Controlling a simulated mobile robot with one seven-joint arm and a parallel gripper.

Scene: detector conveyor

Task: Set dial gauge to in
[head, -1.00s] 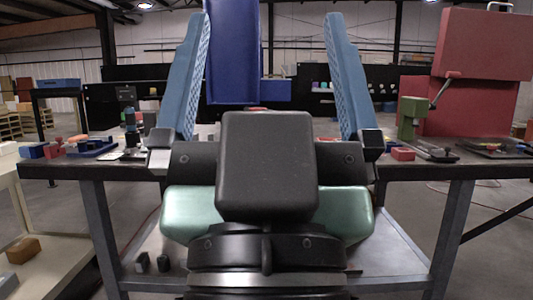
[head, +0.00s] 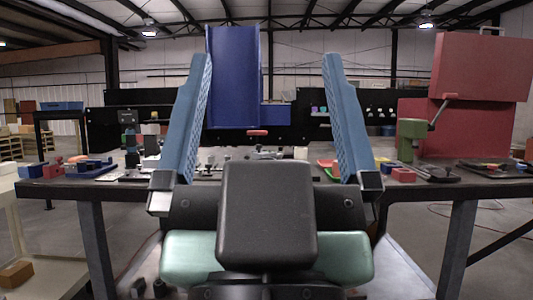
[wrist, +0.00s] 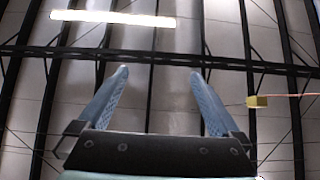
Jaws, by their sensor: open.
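My gripper (head: 262,120) stands in the middle of the head view with its two blue ridged fingers pointing up, wide apart and empty. In the wrist view the same open gripper (wrist: 158,75) points at the ceiling, with nothing between the fingers. I cannot make out the dial gauge for certain in either view. The workbench (head: 66,189) lies behind my gripper, and my gripper and wrist hide part of its middle. Small grey and white parts (head: 210,158) lie on the bench, seen between the fingers, too small to identify.
A blue chute (head: 233,75) rises behind the bench. A green press with a lever (head: 411,135) and a red box (head: 483,65) stand at the right. Blue and red blocks (head: 88,166) lie at the left. A yellow block (wrist: 257,102) hangs overhead.

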